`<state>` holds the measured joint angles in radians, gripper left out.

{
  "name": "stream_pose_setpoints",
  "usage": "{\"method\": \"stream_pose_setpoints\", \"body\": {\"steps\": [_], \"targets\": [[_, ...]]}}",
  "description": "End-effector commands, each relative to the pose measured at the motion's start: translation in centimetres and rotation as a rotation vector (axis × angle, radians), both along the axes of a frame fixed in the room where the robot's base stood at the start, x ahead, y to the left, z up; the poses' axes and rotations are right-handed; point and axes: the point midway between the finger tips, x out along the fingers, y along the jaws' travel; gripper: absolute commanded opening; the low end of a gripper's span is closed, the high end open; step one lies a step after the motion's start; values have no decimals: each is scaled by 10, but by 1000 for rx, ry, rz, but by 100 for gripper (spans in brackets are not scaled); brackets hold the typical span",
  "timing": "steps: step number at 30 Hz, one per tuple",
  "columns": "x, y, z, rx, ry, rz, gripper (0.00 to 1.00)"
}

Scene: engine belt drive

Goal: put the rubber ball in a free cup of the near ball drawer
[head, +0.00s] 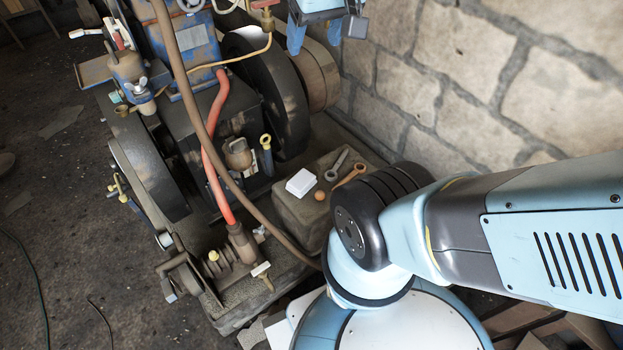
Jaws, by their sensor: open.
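A small orange-brown ball (320,195), which looks like the rubber ball, rests on top of a grey-brown block (292,215) beside the engine. My gripper (315,38) is only partly in view at the top edge, with its two blue fingers apart. It is well away from the ball, towards the wall, and nothing shows between its fingers. I cannot make out the ball drawer or its cups in this view.
A white box (300,182), a grey wrench (336,165) and a brown wrench (349,176) lie around the ball. The engine with its dark flywheel (272,92) and a red hose (213,150) stands to the left. A stone wall (470,75) bounds the right.

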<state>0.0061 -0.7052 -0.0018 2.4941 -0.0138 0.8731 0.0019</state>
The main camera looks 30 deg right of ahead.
Motion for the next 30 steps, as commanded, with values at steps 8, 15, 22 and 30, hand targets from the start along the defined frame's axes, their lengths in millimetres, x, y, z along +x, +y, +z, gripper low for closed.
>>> {"method": "stream_pose_setpoints", "body": {"steps": [8, 15, 22, 30], "targets": [[59, -17, -35, -49, 68, -20, 71], [108, -37, -78, -90, 122, -20, 71], [146, -55, -129, -120, 179, -10, 71], [181, -75, -199, -142, 241, 16, 71]]}}
